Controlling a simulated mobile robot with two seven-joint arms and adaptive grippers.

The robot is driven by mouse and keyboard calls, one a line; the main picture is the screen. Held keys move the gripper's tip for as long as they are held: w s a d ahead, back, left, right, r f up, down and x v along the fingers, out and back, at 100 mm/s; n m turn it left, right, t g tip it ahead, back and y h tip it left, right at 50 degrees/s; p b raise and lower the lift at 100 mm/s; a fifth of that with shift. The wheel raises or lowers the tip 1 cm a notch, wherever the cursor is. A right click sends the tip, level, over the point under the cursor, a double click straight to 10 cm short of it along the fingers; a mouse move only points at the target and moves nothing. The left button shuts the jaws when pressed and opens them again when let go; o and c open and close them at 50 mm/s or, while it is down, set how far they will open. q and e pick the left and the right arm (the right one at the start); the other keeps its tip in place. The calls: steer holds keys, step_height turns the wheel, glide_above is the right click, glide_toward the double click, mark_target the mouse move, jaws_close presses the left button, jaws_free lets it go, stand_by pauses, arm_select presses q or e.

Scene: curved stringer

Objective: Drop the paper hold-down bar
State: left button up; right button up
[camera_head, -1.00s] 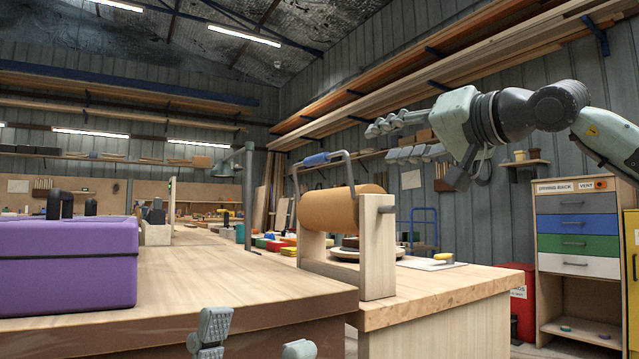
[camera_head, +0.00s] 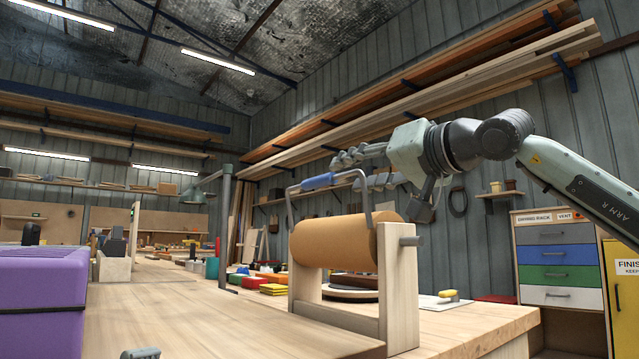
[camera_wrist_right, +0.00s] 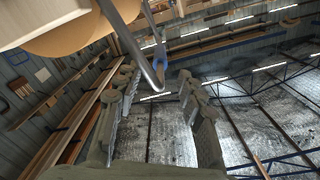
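The paper hold-down bar is a bent grey metal rod with a blue grip (camera_head: 319,181). It stands raised above the brown paper roll (camera_head: 335,240), which sits in a wooden stand (camera_head: 398,300). My right gripper (camera_head: 350,170) is open, just right of the blue grip at about its height. In the right wrist view, the rod and its blue grip (camera_wrist_right: 158,74) show between the spread fingers (camera_wrist_right: 160,85); I cannot tell whether they touch. Of my left gripper (camera_head: 140,354), only a fingertip shows at the bottom edge.
A purple box (camera_head: 42,295) stands on the bench (camera_head: 175,315) at the left. A lamp post (camera_head: 225,215) rises behind. A trowel (camera_head: 440,299) lies right of the stand. A drawer cabinet (camera_head: 560,255) is farther right.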

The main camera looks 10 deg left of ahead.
mark_target(336, 178)
steer(key=x, duration=0.7)
steer(key=shift+w+a, duration=0.15)
steer(key=shift+a, duration=0.1)
jaws_close()
